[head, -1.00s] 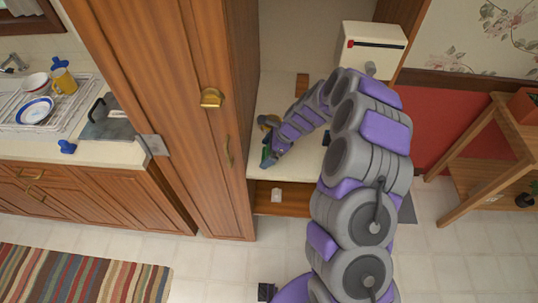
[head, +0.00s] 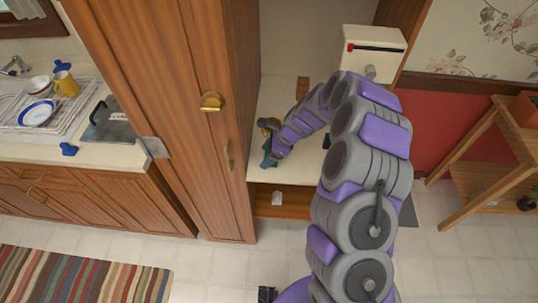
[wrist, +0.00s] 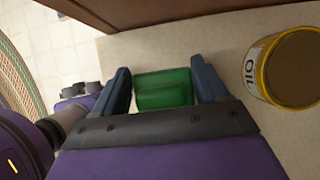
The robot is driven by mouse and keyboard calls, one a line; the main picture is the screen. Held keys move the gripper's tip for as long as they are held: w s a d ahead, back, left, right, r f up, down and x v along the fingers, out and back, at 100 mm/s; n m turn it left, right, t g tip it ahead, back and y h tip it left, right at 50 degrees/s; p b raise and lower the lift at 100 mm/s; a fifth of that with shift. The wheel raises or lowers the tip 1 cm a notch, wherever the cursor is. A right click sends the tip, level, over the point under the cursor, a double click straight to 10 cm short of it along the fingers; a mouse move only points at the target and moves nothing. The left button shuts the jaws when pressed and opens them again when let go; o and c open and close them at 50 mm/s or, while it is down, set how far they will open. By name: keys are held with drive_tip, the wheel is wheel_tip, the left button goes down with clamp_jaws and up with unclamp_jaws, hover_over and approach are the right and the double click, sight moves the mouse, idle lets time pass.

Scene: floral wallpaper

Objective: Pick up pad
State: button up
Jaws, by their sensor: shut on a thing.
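The pad appears to be the green block (wrist: 163,90) in the wrist view. It sits between the two blue-grey fingers of my gripper (wrist: 162,76), which touch its left and right sides. My gripper is shut on it, over a pale cabinet shelf (wrist: 215,35). I cannot tell whether the pad still touches the shelf. In the head view my gripper (head: 269,160) is low at the front left of the shelf, and the pad is mostly hidden there.
A yellow can marked OIL (wrist: 256,88) stands close to the right of my gripper. The tall wooden cabinet door (head: 195,110) rises to the left. A cream box (head: 372,52) is at the back right. A wooden rack (head: 480,165) stands further right.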

sight(266, 156)
drive_tip(key=shift+a+r, duration=0.15)
drive_tip(key=shift+r, duration=0.3)
wheel_tip(266, 156, up, 3)
drive_tip(key=shift+a+p, duration=0.1)
drive_tip(key=shift+p, duration=0.65)
drive_tip(key=s+r+p, duration=0.1)
drive_tip(key=s+p, duration=0.1)
drive_tip(key=s, duration=1.4)
drive_tip(key=shift+d, duration=0.45)
drive_tip(key=o, duration=0.5)
drive_tip(key=shift+c, duration=0.2)
drive_tip(key=c, duration=0.3)
